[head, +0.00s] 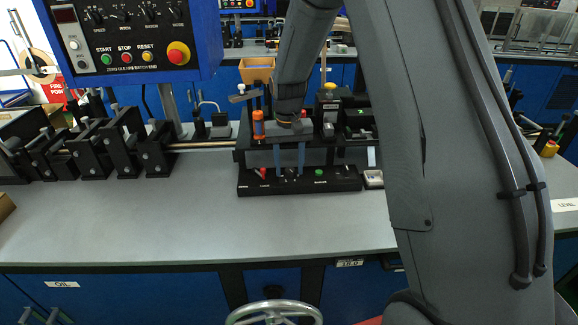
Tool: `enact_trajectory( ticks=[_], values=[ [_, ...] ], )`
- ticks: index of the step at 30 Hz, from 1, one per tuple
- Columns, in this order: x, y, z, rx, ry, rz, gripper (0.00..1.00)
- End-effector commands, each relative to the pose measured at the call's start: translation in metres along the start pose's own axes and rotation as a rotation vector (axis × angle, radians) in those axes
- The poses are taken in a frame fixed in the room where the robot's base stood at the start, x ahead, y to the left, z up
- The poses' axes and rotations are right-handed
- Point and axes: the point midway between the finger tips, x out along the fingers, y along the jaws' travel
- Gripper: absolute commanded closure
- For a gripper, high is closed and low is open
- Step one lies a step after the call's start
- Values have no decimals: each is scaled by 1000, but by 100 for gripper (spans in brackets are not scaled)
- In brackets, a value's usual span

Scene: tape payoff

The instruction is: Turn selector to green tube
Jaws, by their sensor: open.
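A low black panel (220,184) lies on the bench with a row of small controls and white labels too small to read surely. It bears a red control (262,173) at the left, a green one (319,174) right of the middle, and dark knobs. My gripper (289,168) points down over the middle of the panel. Its two blue fingers are apart, with a small dark knob, likely the selector, seen between or just behind their tips. I cannot tell whether they touch it. No green tube can be made out clearly, and the selector's pointing direction is not readable.
A black fixture with an orange-topped bottle (258,125) stands behind the panel. A row of black clamps (125,145) on a rod is at left. A blue control box (140,40) hangs at upper left. The grey bench front (180,225) is clear. My arm hides the right.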

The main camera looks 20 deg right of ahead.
Motion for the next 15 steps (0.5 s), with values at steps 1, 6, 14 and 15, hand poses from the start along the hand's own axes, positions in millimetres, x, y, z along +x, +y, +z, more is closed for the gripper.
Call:
enact_trajectory(
  ticks=[1, 6, 14, 15],
  values=[
    [-1, 0, 0, 0, 0, 0, 57],
    [-18, 0, -1, 0, 4, -1, 57],
    [-59, -1, -1, -1, 4, -1, 57],
    [-64, -1, -1, -1, 3, -1, 57]
  ],
)
